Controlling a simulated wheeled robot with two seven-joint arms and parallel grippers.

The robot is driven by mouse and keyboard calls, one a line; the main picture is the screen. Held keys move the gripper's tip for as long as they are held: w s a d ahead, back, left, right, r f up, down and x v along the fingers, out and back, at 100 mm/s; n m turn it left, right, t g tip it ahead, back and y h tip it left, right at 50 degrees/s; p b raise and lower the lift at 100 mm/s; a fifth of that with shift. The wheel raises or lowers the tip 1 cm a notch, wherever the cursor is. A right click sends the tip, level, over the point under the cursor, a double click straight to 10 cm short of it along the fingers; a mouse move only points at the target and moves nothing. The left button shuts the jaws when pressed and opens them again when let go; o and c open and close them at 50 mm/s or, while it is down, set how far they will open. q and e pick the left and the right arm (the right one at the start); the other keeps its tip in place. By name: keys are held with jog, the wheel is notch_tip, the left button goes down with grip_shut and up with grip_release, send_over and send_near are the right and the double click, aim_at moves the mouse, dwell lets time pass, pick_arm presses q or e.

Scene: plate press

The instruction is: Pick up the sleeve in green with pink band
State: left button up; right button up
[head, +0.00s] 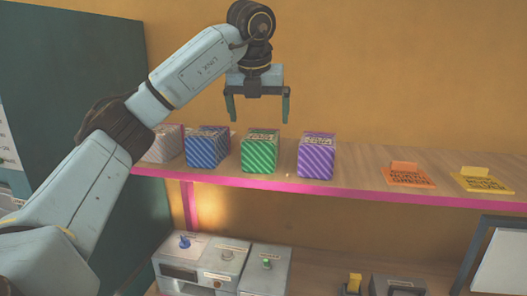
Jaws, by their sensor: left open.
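A green striped box-shaped sleeve (259,154) stands on the wooden shelf, between a blue striped one (206,149) and a purple striped one (316,158). I cannot make out a pink band on the green one at this size. My left gripper (258,116) points down with its fingers apart and empty. In the picture it is just above the green sleeve, with a gap between the fingertips and the sleeve's top. My right gripper is not in view.
A pale striped sleeve (163,145) stands at the left, partly behind my arm. The shelf (350,178) has a pink front edge. Orange (406,176) and yellow (483,180) signs lie to the right. Grey machines (215,268) with knobs stand below.

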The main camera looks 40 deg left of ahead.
aim_at(262, 134)
pick_arm(q)
jog(key=x, duration=0.4)
jog(key=shift+w+a, duration=0.1)
jog(key=shift+w+a+f+p, duration=0.1)
jog(key=shift+w+f+p, duration=0.05)
jog(key=shift+f+p, duration=0.25)
jog(key=x, duration=0.1)
jog(key=p+x, duration=0.1)
jog(key=x, duration=0.2)
jog(key=shift+w+a+f, duration=0.2)
jog(key=shift+w+a, duration=0.15)
jog(key=shift+w, duration=0.15)
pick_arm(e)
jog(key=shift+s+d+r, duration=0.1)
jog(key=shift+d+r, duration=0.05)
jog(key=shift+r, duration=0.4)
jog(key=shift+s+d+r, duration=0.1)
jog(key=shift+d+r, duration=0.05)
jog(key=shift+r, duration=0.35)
pick_arm(q)
jog(key=shift+f, duration=0.2)
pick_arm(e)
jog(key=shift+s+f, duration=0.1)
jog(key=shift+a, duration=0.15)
pick_arm(q)
jog(key=c, duration=1.2)
